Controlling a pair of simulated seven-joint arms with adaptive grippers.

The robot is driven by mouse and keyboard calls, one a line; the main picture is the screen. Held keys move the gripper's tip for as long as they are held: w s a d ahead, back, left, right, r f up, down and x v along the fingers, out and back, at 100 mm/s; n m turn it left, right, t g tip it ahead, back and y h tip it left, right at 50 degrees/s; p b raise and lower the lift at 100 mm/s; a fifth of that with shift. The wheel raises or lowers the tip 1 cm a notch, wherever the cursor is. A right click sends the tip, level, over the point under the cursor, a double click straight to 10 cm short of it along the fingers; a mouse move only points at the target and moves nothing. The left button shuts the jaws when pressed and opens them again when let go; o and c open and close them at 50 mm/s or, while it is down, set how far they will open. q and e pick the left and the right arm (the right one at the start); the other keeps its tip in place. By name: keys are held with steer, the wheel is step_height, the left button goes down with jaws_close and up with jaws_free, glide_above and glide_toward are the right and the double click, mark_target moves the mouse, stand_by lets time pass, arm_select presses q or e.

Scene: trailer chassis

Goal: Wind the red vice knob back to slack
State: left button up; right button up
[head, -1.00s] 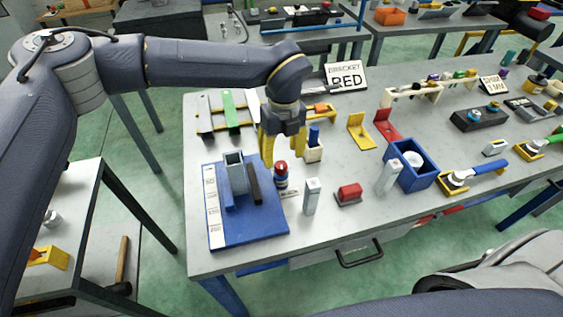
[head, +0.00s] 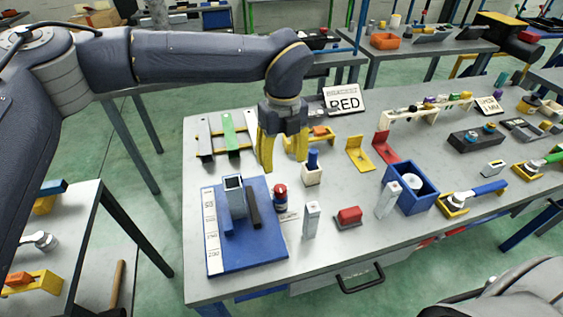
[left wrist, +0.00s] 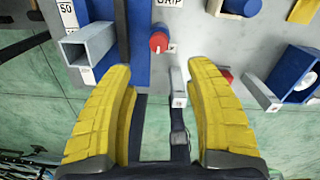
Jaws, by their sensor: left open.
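The red vice knob (head: 280,190) sits on a dark blue body at the right edge of the blue board (head: 262,258). It also shows in the left wrist view (left wrist: 159,41), beside a label reading GRIP. A grey square tube (head: 235,198) and a dark bar (head: 253,207) stand on the board, left of the knob. My left gripper (head: 284,162) has its yellow fingers spread and empty, above and behind the knob in the head view. In the left wrist view the knob lies ahead of the open fingers (left wrist: 160,68), apart from them. My right gripper is out of view.
A grey upright block (head: 311,220) and a red block on a dark base (head: 348,217) stand right of the knob. A white holder with a blue peg (head: 312,172) is behind it. A blue bin (head: 418,198) stands further right. The bench front is mostly clear.

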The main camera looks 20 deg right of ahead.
mark_target(280, 188)
arm_select(q)
step_height(280, 188, up, 4)
steer(key=r+m, duration=0.1)
steer(key=m, duration=1.8)
steer(key=f, duration=1.7)
steer(key=shift+w+a, duration=0.1)
steer(key=shift+a, duration=0.15)
jaws_close()
